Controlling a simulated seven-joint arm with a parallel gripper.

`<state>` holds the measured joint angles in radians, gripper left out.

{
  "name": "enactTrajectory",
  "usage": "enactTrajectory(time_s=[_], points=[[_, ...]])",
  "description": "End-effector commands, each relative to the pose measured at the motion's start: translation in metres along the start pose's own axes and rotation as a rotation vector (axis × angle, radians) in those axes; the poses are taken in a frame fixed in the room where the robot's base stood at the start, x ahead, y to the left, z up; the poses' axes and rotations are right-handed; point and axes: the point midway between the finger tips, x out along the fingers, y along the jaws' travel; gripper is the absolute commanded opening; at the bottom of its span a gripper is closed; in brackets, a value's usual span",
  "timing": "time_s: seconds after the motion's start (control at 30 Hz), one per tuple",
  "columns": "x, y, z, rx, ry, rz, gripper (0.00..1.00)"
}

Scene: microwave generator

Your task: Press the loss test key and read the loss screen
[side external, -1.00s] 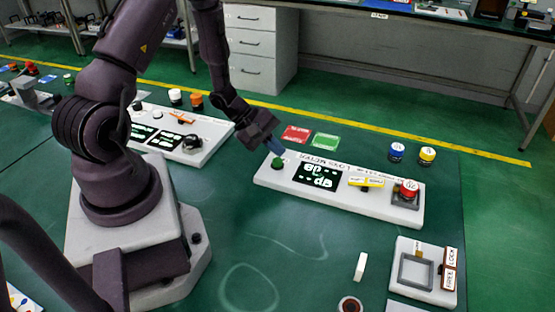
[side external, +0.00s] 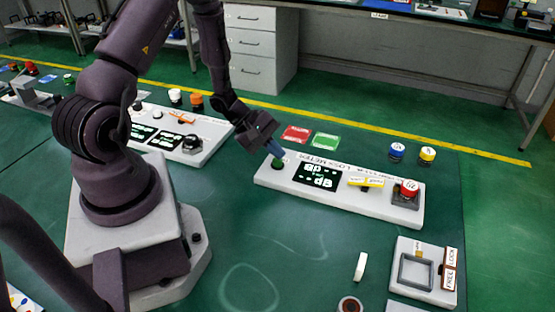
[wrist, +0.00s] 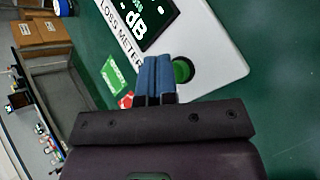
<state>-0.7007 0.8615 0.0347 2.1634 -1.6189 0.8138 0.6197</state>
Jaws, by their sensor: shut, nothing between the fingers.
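The loss meter is a white panel (side external: 345,207) labelled LOSS METER. A green round key (side external: 277,164) is at its left end, taken to be the loss test key; it also shows in the wrist view (wrist: 183,70). Beside it is a black loss screen (side external: 317,176) with lit green-white characters; in the wrist view the partly cut-off screen (wrist: 140,22) shows "dB". The full reading is too small to make out. My gripper (side external: 279,153) is shut and empty, its blue fingertips just over the green key. I cannot tell if they touch it.
The panel also carries a yellow label (side external: 366,181) and a red button (side external: 409,187). Blue (side external: 397,150) and yellow (side external: 427,154) round caps and red (side external: 297,134) and green (side external: 326,141) cards lie behind it. Another panel (side external: 205,145) stands to the left.

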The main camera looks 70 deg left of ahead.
Motion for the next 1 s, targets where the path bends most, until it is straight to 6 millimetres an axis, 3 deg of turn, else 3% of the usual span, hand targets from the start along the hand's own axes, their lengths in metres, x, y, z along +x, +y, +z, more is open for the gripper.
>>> enactTrajectory(time_s=[1.0], points=[[0.0066, -0.0044, -0.0051, 0.000, 0.001, 0.001, 0.00]])
